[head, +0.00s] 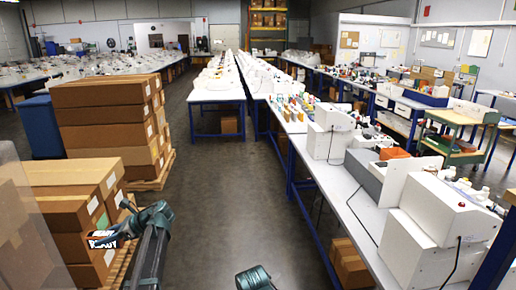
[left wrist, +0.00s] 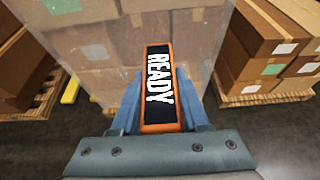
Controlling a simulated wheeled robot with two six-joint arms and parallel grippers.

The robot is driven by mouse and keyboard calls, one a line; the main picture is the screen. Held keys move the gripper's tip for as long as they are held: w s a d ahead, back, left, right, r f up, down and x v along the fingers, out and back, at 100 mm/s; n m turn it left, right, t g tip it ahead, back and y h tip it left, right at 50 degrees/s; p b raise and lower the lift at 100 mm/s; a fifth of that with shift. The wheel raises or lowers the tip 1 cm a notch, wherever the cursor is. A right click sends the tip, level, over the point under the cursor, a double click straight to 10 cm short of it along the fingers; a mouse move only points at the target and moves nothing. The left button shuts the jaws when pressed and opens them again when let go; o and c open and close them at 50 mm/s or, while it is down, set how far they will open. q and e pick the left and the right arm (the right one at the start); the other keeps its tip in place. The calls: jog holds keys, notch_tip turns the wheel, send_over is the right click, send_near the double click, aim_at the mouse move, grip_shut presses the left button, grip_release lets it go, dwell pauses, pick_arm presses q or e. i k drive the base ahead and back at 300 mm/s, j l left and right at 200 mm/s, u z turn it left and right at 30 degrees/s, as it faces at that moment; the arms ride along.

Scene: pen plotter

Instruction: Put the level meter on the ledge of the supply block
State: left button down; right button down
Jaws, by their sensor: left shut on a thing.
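The level meter (left wrist: 160,85) is a dark panel in an orange frame with white READY lettering. My left gripper (left wrist: 158,112) is shut on it, with a blue finger on either side. In the head view the meter (head: 103,240) shows at the lower left, partly hidden by my left gripper (head: 118,233), in front of stacked cartons. I cannot make out the supply block or its ledge in either view. My right gripper is not in view; only a teal part of my right arm shows at the bottom edge.
Brown cartons (head: 105,125) stand on pallets at the left, close to my left gripper. A blue bin (head: 42,127) stands behind them. A long white workbench (head: 345,205) with white machines (head: 435,225) runs along the right. The grey floor aisle (head: 225,190) between is clear.

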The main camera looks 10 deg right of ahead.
aim_at(363, 156)
jog(key=i+j+z, duration=0.1)
jog(key=i+z, duration=0.25)
jog(key=i, duration=0.15)
jog(key=i+j+z, duration=0.2)
jog(key=i+z, duration=0.2)
jog(key=i+j+z, duration=0.55)
jog(key=z, duration=0.15)
jog(key=i+j+z, duration=0.55)
jog(key=j+z, duration=0.15)
jog(key=i+j+z, duration=0.15)
jog(key=j+z, duration=0.2)
jog(key=i+j+z, duration=0.1)
jog(key=j+z, duration=0.25)
jog(key=j, duration=0.15)
